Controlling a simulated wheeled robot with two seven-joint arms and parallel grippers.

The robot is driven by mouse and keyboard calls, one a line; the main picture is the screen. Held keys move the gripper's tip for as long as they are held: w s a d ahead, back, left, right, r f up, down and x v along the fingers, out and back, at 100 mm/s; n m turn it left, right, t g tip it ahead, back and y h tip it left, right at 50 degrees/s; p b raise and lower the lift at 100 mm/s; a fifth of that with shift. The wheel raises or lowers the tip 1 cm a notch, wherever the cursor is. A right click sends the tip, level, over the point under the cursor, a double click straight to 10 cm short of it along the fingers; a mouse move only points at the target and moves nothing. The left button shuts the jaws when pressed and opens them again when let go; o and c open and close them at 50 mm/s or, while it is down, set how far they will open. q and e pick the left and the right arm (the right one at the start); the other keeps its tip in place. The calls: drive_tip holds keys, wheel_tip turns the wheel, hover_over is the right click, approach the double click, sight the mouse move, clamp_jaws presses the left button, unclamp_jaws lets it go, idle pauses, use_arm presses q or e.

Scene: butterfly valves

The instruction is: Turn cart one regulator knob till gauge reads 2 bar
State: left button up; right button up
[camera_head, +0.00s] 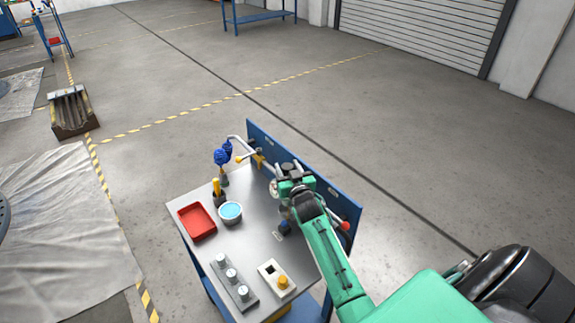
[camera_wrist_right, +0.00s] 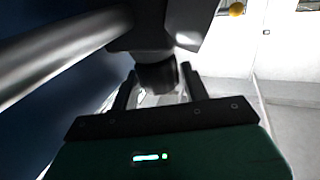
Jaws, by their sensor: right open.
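The cart (camera_head: 185,226) has a steel top and a blue back panel (camera_head: 262,140). A pipe runs along the panel; it is the silver tube (camera_wrist_right: 60,58) in the right wrist view. My right gripper (camera_head: 287,176) is at the panel, over the pipe, and is open. In the right wrist view a dark round knob (camera_wrist_right: 157,76) lies between the fingers of my right gripper (camera_wrist_right: 157,90); contact cannot be told. A pale round gauge face (camera_head: 274,188) shows partly beside the gripper; its reading is too small to tell. My left gripper is not in view.
On the cart top are a red tray (camera_head: 197,221), a bowl with blue contents (camera_head: 230,212), a grey block with several knobs (camera_head: 232,281) and a white box with a yellow button (camera_head: 277,279). A red-ended handle (camera_head: 345,225) sticks out at the right.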

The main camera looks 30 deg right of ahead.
drive_tip(key=shift+w+d, duration=0.1)
drive_tip(key=shift+w, duration=0.1)
drive_tip(key=c, duration=0.7)
drive_tip(key=shift+m+g+h+b, duration=0.4)
drive_tip(key=shift+m+h+b, duration=0.3)
drive_tip(key=shift+h+b, duration=0.35)
drive_tip(key=shift+r, duration=0.1)
drive_tip(key=o, duration=0.7)
